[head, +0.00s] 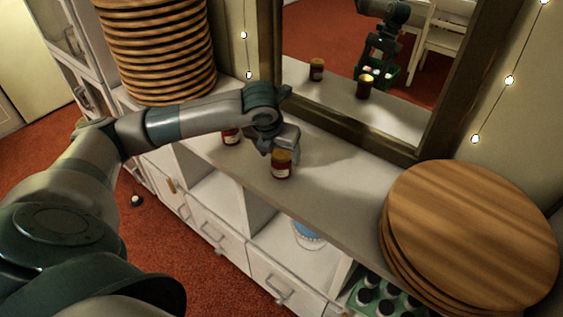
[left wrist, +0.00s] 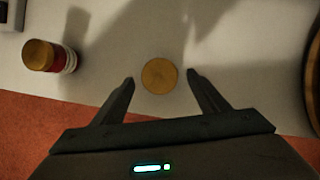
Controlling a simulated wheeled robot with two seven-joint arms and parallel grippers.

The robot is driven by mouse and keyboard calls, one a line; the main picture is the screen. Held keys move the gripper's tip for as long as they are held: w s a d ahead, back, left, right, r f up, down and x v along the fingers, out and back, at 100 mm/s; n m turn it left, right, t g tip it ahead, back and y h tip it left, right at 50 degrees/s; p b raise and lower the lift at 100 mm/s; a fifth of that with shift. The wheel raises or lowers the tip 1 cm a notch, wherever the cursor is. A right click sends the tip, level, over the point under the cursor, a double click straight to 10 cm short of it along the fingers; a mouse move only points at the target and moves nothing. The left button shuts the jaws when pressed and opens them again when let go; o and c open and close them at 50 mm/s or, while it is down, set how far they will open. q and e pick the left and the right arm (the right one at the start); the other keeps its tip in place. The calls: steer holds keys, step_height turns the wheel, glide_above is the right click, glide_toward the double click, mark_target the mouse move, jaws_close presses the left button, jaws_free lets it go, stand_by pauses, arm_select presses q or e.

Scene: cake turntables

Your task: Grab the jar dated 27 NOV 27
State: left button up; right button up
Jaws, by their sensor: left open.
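Two small red jars with gold-brown lids stand on the white counter in the head view. The nearer jar (head: 281,164) is right by my left gripper (head: 276,143). The other jar (head: 231,136) stands farther left, partly behind my arm. In the left wrist view, the nearer jar's round lid (left wrist: 159,76) lies between the fingertips of my open left gripper (left wrist: 160,80), with a gap on both sides. The other jar (left wrist: 48,56) shows at upper left. Both have pale labels, but the dates are too small to read. My right gripper is not in view.
A mirror (head: 355,60) behind the counter reflects the jars and my arm. A tall stack of wooden boards (head: 158,45) stands at the left, and round wooden boards (head: 470,235) lie at the right. A green crate (head: 385,300) holds dark-topped items below. The counter between is clear.

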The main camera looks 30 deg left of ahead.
arm_select(q)
steer(key=shift+w+f, duration=0.1)
steer(key=shift+f, duration=0.25)
steer(key=p+x, duration=0.1)
steer(key=x, duration=0.2)
steer(key=shift+w+f, duration=0.1)
steer(key=shift+f, duration=0.3)
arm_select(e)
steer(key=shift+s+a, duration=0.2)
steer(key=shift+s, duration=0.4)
arm_select(q)
steer(key=c, duration=1.3)
